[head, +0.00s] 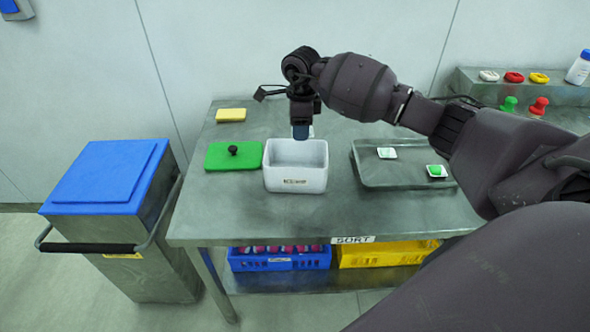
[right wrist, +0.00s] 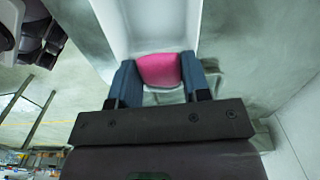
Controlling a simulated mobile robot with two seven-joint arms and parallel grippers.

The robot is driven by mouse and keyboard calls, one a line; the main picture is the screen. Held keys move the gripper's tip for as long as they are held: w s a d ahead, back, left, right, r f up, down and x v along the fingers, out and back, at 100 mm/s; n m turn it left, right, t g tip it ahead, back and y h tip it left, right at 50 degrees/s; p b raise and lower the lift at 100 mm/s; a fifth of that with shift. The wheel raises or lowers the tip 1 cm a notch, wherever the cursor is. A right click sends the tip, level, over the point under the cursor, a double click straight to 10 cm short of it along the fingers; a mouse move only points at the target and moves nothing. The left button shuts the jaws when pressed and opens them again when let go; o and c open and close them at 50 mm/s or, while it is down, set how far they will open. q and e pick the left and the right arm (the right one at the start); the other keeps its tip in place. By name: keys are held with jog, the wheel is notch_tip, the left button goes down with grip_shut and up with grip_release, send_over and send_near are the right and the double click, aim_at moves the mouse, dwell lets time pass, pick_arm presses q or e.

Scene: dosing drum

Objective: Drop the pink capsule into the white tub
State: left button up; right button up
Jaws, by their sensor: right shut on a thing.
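The white tub (head: 295,182) stands open on the metal table, with a small label on its front. My right gripper (head: 301,132) points down above the tub's back part. In the right wrist view, my right gripper (right wrist: 158,78) is shut on the pink capsule (right wrist: 158,69), which sits between its two blue fingers. The white tub (right wrist: 118,28) shows behind the capsule there. The capsule is hidden in the head view. My left gripper is in neither view.
A green lid (head: 220,157) with a black knob lies left of the tub, and a yellow sponge (head: 230,115) behind it. A grey tray (head: 385,175) with two small white dishes is on the right. A blue-lidded bin (head: 110,175) stands left of the table.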

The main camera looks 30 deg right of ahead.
aim_at(300, 143)
jog(key=shift+f+b, duration=0.95)
jog(key=shift+f, duration=1.75)
jog(key=o, duration=1)
jog(key=shift+r, duration=0.1)
notch_tip(300, 143, up, 11)
jog(key=shift+f+p, duration=0.15)
jog(key=shift+p, duration=0.15)
